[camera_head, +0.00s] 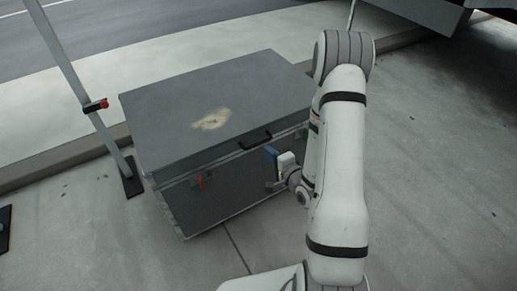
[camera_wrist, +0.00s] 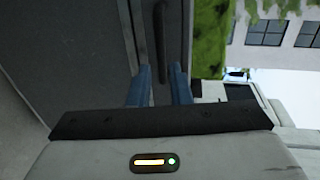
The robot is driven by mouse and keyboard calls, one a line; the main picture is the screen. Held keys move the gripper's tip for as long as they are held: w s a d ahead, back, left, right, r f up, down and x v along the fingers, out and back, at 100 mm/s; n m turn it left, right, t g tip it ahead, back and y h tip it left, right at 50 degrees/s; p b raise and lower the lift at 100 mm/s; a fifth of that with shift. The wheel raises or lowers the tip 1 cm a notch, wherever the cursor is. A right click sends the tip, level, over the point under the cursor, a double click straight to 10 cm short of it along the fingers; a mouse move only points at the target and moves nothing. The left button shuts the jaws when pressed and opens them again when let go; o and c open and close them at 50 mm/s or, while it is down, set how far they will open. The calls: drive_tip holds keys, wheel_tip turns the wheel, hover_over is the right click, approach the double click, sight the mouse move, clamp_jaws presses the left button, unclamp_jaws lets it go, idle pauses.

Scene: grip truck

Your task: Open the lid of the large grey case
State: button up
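The large grey case (camera_head: 230,190) stands on the pavement in the head view. Its flat lid (camera_head: 200,90) lies shut on top and has a pale worn patch. A dark handle (camera_head: 255,139) sits at the lid's front edge. My gripper (camera_head: 271,152) is at the front of the case, just below and right of the handle. In the wrist view, my two blue fingers (camera_wrist: 162,85) stand apart, with the dark handle (camera_wrist: 160,40) running between them and a gap at each side. Whether a finger touches it cannot be told.
A kerb and road lie behind. The pavement at right (camera_head: 440,170) is clear.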

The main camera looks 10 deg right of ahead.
sight(259, 142)
drive_tip(key=w+b, duration=0.1)
drive_tip(key=b, duration=0.3)
drive_tip(key=w+f+b, duration=0.1)
drive_tip(key=b, duration=0.3)
drive_tip(key=shift+a, duration=0.25)
drive_tip(key=b, duration=0.3)
drive_tip(key=shift+w+a+f, duration=0.1)
drive_tip(key=shift+w+a, duration=0.05)
drive_tip(key=shift+r+b+x, duration=0.15)
drive_tip(key=shift+b+x, duration=0.2)
drive_tip(key=shift+x, duration=0.9)
drive_tip(key=shift+r+b+x, duration=0.2)
drive_tip(key=shift+b+x, duration=0.1)
drive_tip(key=shift+x, duration=0.95)
drive_tip(key=shift+w, duration=0.1)
clamp_jaws()
